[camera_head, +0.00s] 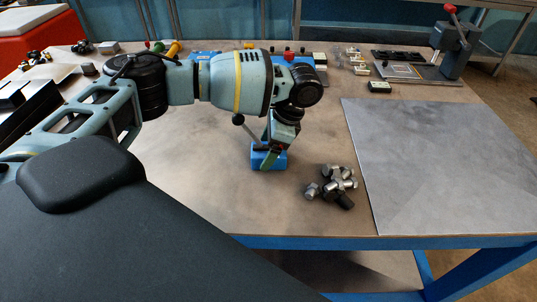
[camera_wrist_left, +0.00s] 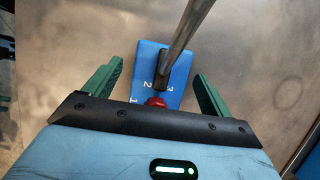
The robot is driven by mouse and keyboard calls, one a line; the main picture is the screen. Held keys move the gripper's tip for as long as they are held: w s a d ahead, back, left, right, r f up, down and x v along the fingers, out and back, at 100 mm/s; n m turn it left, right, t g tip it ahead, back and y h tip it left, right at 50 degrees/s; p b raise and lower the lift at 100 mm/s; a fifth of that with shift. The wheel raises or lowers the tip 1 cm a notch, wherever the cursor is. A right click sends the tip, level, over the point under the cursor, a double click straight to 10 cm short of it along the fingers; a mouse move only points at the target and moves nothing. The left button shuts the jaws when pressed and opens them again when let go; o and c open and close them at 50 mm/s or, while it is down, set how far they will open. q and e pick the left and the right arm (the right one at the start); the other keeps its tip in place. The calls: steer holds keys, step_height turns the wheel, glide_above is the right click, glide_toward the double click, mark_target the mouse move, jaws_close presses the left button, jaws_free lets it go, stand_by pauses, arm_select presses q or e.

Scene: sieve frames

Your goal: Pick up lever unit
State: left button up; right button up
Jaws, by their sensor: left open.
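The lever unit (camera_head: 258,160) is a small blue block with a metal lever that ends in a dark round knob. It stands on the brown table top near the middle of the head view. In the left wrist view the lever unit (camera_wrist_left: 180,88) shows white numerals, a red part and a lever leaning up across the picture. My left gripper (camera_head: 269,150) points down over the block. In the left wrist view its green fingers (camera_wrist_left: 158,80) are apart, one on each side of the block, with a gap on both sides. It holds nothing. My right gripper is not in view.
A pile of metal bolt-like pieces (camera_head: 333,184) lies right of the lever unit. A grey sheet (camera_head: 450,165) covers the table's right side. A press with a red-knobbed lever (camera_head: 455,45) and small parts stand along the back. The table front (camera_head: 240,205) is clear.

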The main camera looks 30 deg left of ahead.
arm_select(q)
steer(key=c, duration=1.4)
steer(key=shift+r, duration=0.15)
step_height(320, 180, up, 10)
steer(key=shift+f+p, duration=0.1)
steer(key=shift+p, duration=0.35)
